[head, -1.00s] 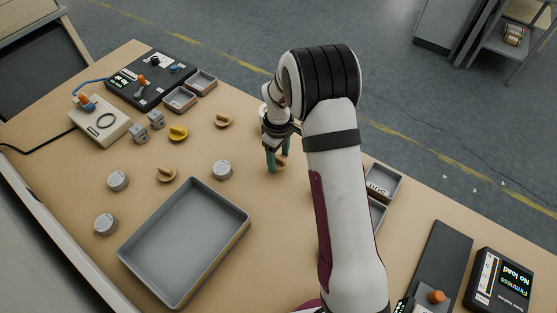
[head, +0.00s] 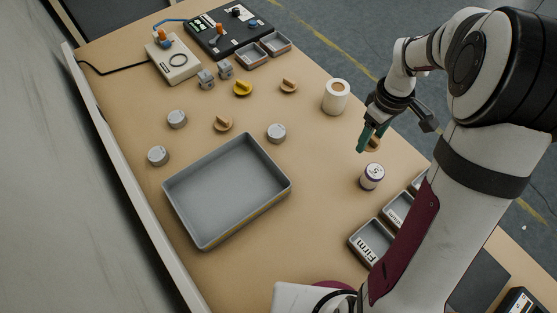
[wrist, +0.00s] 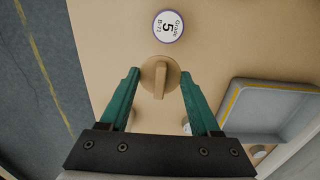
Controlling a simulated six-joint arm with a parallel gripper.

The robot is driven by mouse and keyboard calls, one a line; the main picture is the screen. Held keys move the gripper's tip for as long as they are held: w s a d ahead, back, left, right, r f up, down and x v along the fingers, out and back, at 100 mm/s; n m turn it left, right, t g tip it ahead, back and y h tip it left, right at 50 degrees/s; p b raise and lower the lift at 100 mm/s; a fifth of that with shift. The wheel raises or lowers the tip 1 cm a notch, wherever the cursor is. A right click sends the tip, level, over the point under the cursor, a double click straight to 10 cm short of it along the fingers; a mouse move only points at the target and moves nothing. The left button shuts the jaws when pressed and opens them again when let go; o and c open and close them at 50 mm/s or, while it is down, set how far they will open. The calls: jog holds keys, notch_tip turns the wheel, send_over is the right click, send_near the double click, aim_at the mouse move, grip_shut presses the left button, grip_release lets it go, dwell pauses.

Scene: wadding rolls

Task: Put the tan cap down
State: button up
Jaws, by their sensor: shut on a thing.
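The tan cap (wrist: 160,77) is a round disc with a raised ridge, seen from above in the wrist view. My gripper (wrist: 160,74) is shut on it, with one green finger on each side. In the head view, my gripper (head: 368,138) is at the right side of the table, and the cap (head: 375,145) shows partly behind the fingers. I cannot tell whether the cap touches the table. A white jar marked 5 (head: 372,177) stands close by; it also shows just beyond the cap in the wrist view (wrist: 168,26).
A white cylinder (head: 336,103) stands behind my gripper. Small bins (head: 370,243) line the right edge. Bare tabletop lies between tray and jar.

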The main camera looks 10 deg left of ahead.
jog(key=s+a, duration=0.3)
jog(key=a, duration=1)
send_over(228, 191)
jog(key=f, duration=0.6)
jog(key=shift+d+f, duration=0.1)
jog(key=shift+d, duration=0.2)
jog(key=f, duration=0.4)
jog(key=shift+a, duration=0.25)
jog(key=shift+f, duration=0.15)
jog(key=shift+f, duration=0.1)
jog(key=o, duration=1.3)
